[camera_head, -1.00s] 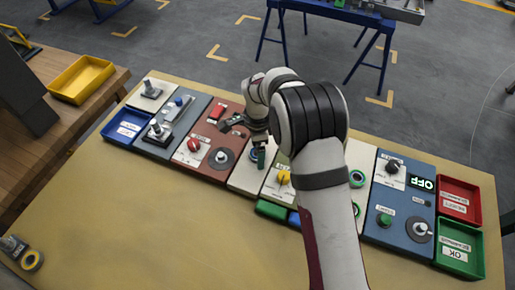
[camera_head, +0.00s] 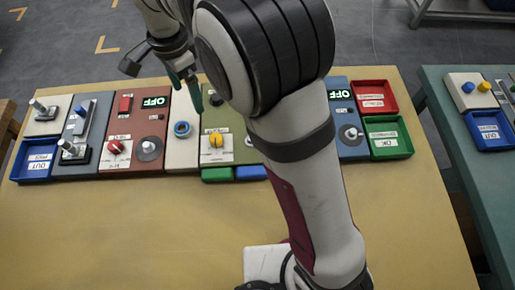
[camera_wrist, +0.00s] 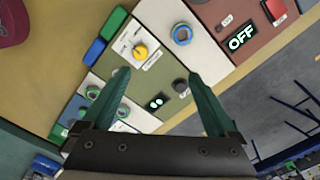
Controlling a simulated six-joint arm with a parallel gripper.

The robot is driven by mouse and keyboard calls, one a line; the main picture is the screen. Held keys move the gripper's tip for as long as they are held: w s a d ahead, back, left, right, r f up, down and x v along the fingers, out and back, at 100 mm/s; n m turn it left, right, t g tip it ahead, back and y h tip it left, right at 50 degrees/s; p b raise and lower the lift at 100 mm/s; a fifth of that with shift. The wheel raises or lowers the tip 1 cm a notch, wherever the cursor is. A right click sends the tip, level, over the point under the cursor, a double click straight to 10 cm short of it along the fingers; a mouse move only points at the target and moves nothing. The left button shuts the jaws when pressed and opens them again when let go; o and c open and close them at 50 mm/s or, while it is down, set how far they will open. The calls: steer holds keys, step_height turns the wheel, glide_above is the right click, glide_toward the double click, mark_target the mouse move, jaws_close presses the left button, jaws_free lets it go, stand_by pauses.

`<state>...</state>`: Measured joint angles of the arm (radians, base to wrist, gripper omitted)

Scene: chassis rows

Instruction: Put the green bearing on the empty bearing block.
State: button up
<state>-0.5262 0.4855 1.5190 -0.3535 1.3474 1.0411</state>
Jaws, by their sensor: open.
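My gripper (camera_wrist: 157,76) is open and empty above the panel row, its two green fingers apart. In the head view my gripper (camera_head: 188,88) hangs beyond a blue ring (camera_head: 182,129) on a cream panel. The same blue ring also shows in the wrist view (camera_wrist: 182,33). My arm hides that panel in the head view. I cannot make out which block is empty.
An olive panel with a yellow knob (camera_head: 216,140) lies between the cream panels. A green block (camera_head: 217,174) and a blue block (camera_head: 251,172) lie along its front edge. Red (camera_head: 374,97) and green (camera_head: 390,138) trays stand at the right. The front tabletop is clear.

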steer(key=s+d+r+n, duration=0.1)
steer(key=s+d+r, duration=0.3)
steer(key=d, duration=0.4)
steer(key=s+d+n, duration=0.1)
steer(key=s+d, duration=0.2)
steer(key=s, duration=0.3)
steer(key=s+d+f+n+y, duration=0.1)
steer(key=s+d, duration=0.3)
steer(key=s, duration=0.3)
steer(key=s+d+n, duration=0.1)
steer(key=s+d, duration=0.2)
steer(key=s, duration=0.4)
steer(key=shift+s+d+f+n+y, duration=0.15)
steer(key=shift+d+f+n+y, duration=0.15)
steer(key=shift+d+f+n, duration=0.1)
